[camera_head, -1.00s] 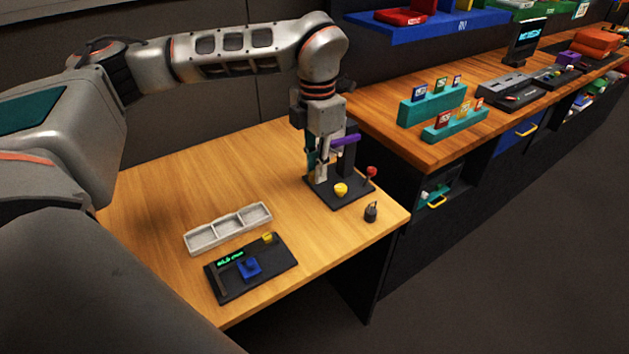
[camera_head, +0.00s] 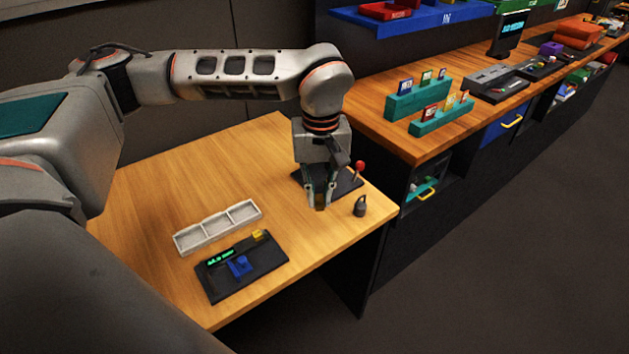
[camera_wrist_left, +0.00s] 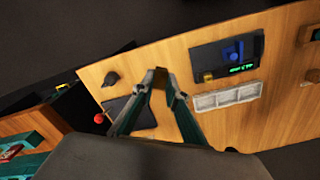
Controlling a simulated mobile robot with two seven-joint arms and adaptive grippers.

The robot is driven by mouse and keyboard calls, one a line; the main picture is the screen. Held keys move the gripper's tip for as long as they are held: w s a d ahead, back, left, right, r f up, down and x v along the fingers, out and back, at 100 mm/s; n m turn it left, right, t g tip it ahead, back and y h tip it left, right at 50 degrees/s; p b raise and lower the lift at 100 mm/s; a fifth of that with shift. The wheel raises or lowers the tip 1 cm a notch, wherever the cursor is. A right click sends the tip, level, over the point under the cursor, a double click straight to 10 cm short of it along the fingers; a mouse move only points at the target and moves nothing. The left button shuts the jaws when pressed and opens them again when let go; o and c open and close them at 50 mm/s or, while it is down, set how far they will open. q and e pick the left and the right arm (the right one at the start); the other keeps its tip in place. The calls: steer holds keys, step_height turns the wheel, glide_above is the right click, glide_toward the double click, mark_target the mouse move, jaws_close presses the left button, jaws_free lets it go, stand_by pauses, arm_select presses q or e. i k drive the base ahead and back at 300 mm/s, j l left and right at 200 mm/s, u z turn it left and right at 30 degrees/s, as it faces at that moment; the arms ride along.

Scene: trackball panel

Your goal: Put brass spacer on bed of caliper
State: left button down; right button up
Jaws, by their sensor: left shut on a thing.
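My left gripper (camera_head: 318,203) is shut on a small brownish-yellow piece, the brass spacer (camera_head: 319,206), largely covered by the fingers. In the left wrist view the spacer (camera_wrist_left: 147,88) shows dimly between the fingertips. The gripper is in front of the dark stand's base, to the right of the caliper. The caliper (camera_head: 215,285) is a dark flat unit with a green lit display, a blue block (camera_head: 240,265) and a small yellow block (camera_head: 259,236) at its far right corner. It lies clear of the gripper. My right gripper is not in view.
A pale three-compartment tray (camera_head: 217,226) lies just behind the caliper. A dark stand base (camera_head: 345,182) with a red-knobbed lever (camera_head: 360,165) is behind the gripper. A small dark weight-like object (camera_head: 360,206) stands near the right table edge. Bare wood separates gripper and caliper.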

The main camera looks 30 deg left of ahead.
mark_target(223, 280)
steer(key=i+l, duration=0.25)
steer(key=i+l+u, duration=0.4)
steer(key=u, duration=1.55)
